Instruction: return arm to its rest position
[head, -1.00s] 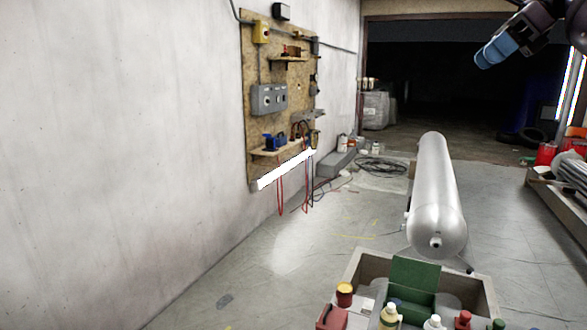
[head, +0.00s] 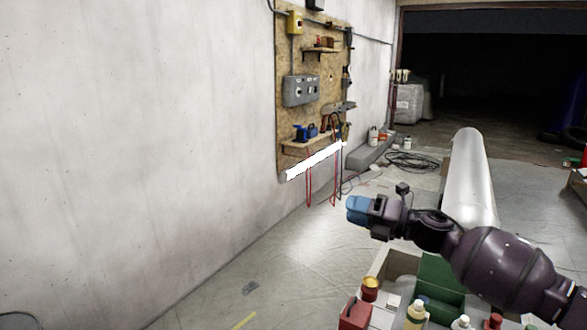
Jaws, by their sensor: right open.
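My right arm comes in from the lower right. Its purple-black links reach across the front of the silver cylinder and above the bin of bottles. My right gripper (head: 359,209), with blue fingers, points left in open air in front of the wall board. It is open, with nothing seen between its fingers. My left gripper is not in view.
A crate (head: 392,262) with bottles and a green box (head: 437,278) stands below my right arm. A silver cylinder (head: 467,160) lies behind the arm. A tool board (head: 316,75) hangs on the left wall.

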